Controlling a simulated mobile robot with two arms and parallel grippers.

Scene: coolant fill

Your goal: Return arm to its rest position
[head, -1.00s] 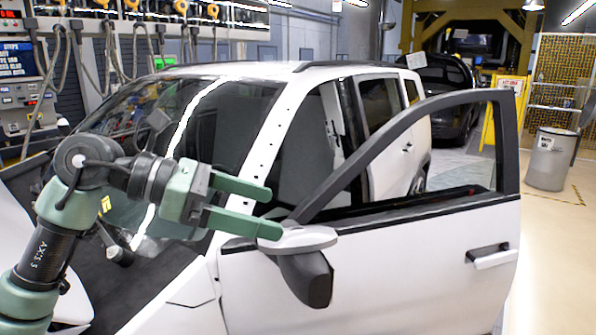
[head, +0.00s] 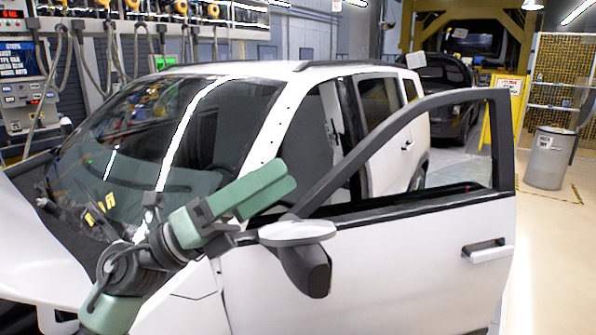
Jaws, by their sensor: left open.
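My left arm comes in from the lower left. Its green left gripper (head: 272,190) points up and to the right, in front of the white car's windshield pillar and just above the side mirror (head: 302,255). Its two fingers overlap in this view, and nothing shows between them. I cannot tell whether it touches the car. The white car (head: 262,135) has its front door (head: 400,262) standing open toward me. My right gripper is not in view.
The raised white hood (head: 38,265) is at the lower left, close to my left arm. A grey bin (head: 550,158) and a yellow sign stand (head: 502,112) are at the right. Hoses hang at the back left.

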